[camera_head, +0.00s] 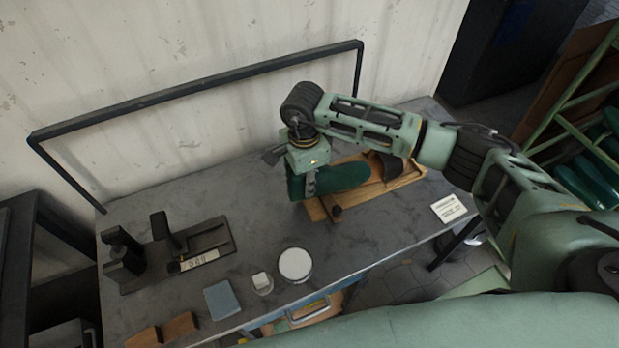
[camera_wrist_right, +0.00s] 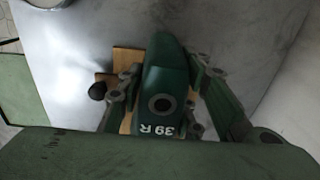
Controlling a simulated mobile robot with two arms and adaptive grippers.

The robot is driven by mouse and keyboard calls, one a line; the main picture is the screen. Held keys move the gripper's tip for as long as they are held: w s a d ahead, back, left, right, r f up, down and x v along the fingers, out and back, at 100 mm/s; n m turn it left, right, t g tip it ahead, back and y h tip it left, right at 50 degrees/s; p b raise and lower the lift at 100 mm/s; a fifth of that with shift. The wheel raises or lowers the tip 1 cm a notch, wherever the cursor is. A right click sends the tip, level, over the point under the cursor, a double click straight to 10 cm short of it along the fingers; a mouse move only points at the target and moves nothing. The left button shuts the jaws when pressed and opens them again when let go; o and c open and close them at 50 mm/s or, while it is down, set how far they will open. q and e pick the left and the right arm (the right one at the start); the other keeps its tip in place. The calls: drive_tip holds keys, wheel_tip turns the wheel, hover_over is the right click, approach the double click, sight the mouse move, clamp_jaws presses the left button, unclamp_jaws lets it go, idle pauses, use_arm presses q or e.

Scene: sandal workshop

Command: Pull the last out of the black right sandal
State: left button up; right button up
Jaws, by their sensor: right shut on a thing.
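The green last (camera_head: 343,177), marked "39 R" in the right wrist view (camera_wrist_right: 166,72), is in my right gripper (camera_head: 308,182). The gripper's fingers (camera_wrist_right: 163,88) are shut on the last's heel end from both sides. Its toe points right in the head view, over a wooden board (camera_head: 405,182). No strap shows around the visible part of the last. A dark brown-black sandal part (camera_head: 388,166) sits on the board just beyond the toe, partly hidden by my arm. I cannot tell whether the last touches it. My left gripper is out of view.
A black bench tool (camera_head: 150,262) stands at the table's left. A white round tub (camera_head: 295,264), small jar (camera_head: 262,284), blue-grey pad (camera_head: 222,300) and wooden blocks (camera_head: 180,326) lie near the front. A white card (camera_head: 449,208) lies right. A black frame (camera_head: 200,87) rises behind.

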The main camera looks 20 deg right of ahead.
drive_tip(key=shift+a, duration=0.2)
drive_tip(key=shift+r, duration=0.1)
drive_tip(key=shift+r+p, duration=1.7)
drive_tip(key=shift+r, duration=1.75)
drive_tip(key=shift+d, duration=0.1)
